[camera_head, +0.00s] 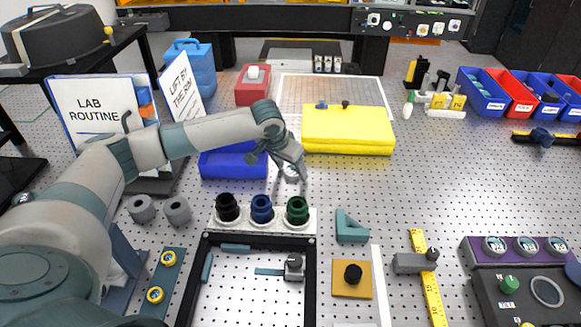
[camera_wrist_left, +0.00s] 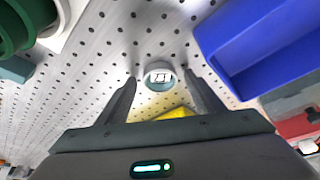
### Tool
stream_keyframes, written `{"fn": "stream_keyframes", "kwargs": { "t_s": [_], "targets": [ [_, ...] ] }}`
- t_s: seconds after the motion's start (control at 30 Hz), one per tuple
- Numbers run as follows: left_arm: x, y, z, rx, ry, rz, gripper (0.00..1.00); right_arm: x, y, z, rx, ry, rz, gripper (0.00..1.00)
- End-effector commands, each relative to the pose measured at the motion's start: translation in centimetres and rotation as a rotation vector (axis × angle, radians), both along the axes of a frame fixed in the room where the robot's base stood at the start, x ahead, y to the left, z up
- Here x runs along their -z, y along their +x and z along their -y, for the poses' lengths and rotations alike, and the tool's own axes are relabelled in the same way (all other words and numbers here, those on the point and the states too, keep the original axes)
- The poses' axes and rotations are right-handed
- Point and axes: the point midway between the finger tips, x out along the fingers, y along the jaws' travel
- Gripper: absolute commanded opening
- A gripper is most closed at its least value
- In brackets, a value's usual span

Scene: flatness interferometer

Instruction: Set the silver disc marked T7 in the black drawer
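The silver disc (camera_head: 291,171) lies on the perforated table, right of the blue open box (camera_head: 233,162) and in front of the yellow case. In the left wrist view the disc (camera_wrist_left: 159,78) has a pale label with dark marks too small to read surely. My left gripper (camera_head: 289,170) is over it and partly hides it in the head view. In the left wrist view the gripper (camera_wrist_left: 160,80) is open, a finger on each side of the disc with gaps showing. A black-edged frame (camera_head: 311,275) lies at the front; I cannot tell whether it is the black drawer. My right gripper is out of view.
A yellow case (camera_head: 348,144) stands behind the disc. Black, blue (camera_head: 261,206) and green knobs stand in a white rack in front of it. A lab routine board (camera_head: 103,108) and a lift-by-the-rim sign (camera_head: 181,86) stand left.

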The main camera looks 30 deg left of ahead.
Motion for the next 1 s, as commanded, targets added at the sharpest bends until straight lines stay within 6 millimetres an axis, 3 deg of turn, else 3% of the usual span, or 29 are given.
{"fn": "stream_keyframes", "kwargs": {
  "t_s": [0.27, 0.43, 1.0],
  "targets": [
    [-0.3, 0.0, 0.0, 0.0, 0.0, 0.001, 0.61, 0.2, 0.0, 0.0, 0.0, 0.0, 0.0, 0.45],
    [-1.5, -0.5, -0.1, -0.001, -0.001, 0.001, 0.61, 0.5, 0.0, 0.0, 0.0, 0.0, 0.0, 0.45],
    [-10.0, -3.9, -0.6, 0.0, 0.0, 0.003, 0.61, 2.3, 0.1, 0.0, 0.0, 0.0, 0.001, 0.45]
  ]
}}
